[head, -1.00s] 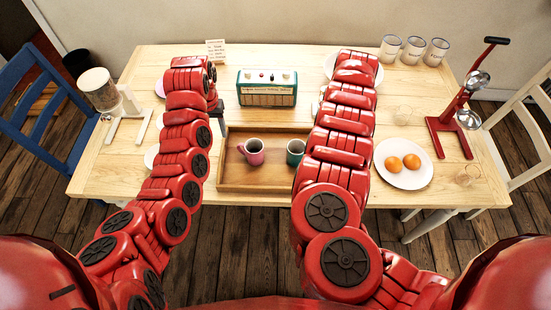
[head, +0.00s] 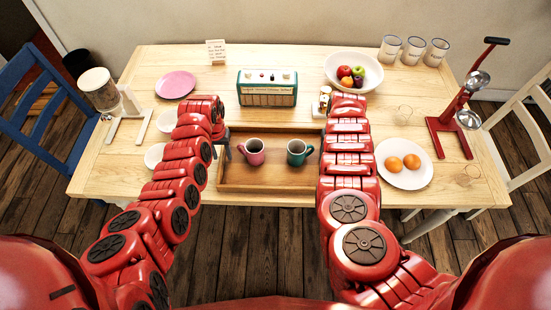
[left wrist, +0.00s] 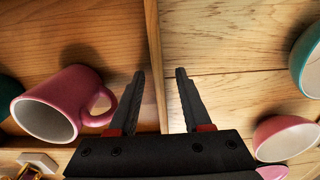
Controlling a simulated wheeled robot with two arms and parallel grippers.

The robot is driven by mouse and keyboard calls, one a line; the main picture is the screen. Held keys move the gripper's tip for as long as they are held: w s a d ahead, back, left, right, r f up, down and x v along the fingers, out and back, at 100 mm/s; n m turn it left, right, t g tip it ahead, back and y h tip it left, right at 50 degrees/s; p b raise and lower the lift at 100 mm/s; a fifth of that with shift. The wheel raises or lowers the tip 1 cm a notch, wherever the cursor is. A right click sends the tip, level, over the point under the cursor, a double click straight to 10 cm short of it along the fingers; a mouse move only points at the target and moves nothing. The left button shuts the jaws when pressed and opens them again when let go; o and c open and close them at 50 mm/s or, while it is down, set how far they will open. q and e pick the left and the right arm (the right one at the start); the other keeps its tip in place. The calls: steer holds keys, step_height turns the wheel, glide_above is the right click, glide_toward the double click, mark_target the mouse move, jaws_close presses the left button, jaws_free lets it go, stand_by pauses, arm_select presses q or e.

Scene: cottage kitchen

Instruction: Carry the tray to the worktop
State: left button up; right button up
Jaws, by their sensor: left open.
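The wooden tray (head: 268,177) lies on the pale table (head: 190,61), between my two arms. A pink mug (head: 254,158) and a teal mug (head: 296,153) stand in it. My left gripper (head: 222,152) is open at the tray's left wall. In the left wrist view, the tray wall (left wrist: 153,40) runs between the spread fingers of this gripper (left wrist: 160,74), with a gap on each side. The pink mug (left wrist: 58,103) is close beside one finger. My right arm reaches to the tray's right side; its gripper is hidden behind the arm. No separate worktop shows.
A radio (head: 267,88) stands behind the tray. A pink plate (head: 175,84) and small bowls (head: 167,121) are left.

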arm_select(q)
jaws_close()
arm_select(e)
jaws_close()
arm_select(q)
steer(key=shift+r, duration=0.1)
stand_by(1.1)
